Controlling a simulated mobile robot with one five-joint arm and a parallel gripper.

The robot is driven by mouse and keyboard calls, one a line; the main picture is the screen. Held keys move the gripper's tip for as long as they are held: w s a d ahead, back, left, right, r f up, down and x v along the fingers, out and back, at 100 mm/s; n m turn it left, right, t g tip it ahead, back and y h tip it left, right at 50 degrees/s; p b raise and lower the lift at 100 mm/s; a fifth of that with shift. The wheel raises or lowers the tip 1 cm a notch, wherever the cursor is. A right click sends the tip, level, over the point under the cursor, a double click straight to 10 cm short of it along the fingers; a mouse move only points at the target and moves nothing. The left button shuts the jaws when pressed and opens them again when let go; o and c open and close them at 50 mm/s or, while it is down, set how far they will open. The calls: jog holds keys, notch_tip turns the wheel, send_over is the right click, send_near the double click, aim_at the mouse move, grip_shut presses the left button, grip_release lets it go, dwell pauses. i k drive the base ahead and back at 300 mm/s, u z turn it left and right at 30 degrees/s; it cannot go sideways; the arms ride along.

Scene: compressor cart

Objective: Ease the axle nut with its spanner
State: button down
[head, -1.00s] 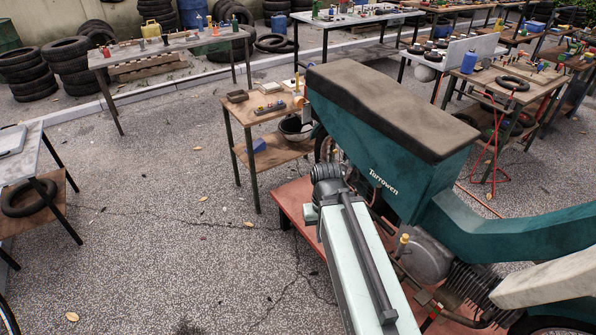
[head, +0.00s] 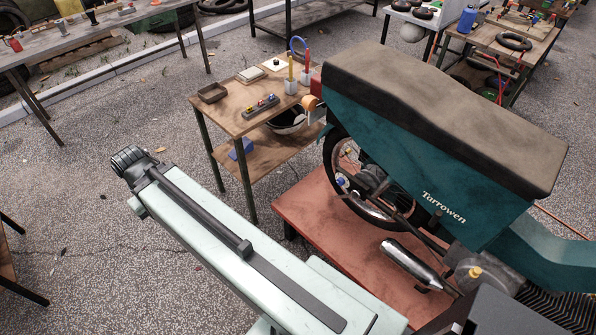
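A teal motor scooter (head: 410,170) marked "Tarrowen" stands on a red platform (head: 310,225). Its wheel (head: 335,155) shows below the bodywork, partly covered by it and by mechanical parts. The axle nut is too small or hidden to pick out. No spanner can be made out for certain. Upright tools with yellow and with red-and-blue handles stand in holders (head: 291,87) on the small wooden table (head: 226,118). My pale green arm reaches across the lower left, away from the wheel.
The small table also bears a brown tray (head: 212,93) and a dark rack of coloured pieces (head: 260,107). A dark bowl (head: 287,120) and a blue item (head: 240,149) are lower down. Workbenches line the back. Paving at left is open.

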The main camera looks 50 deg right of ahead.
aim_at(342, 197)
jog(key=i, duration=0.9)
jog(key=z, duration=0.35)
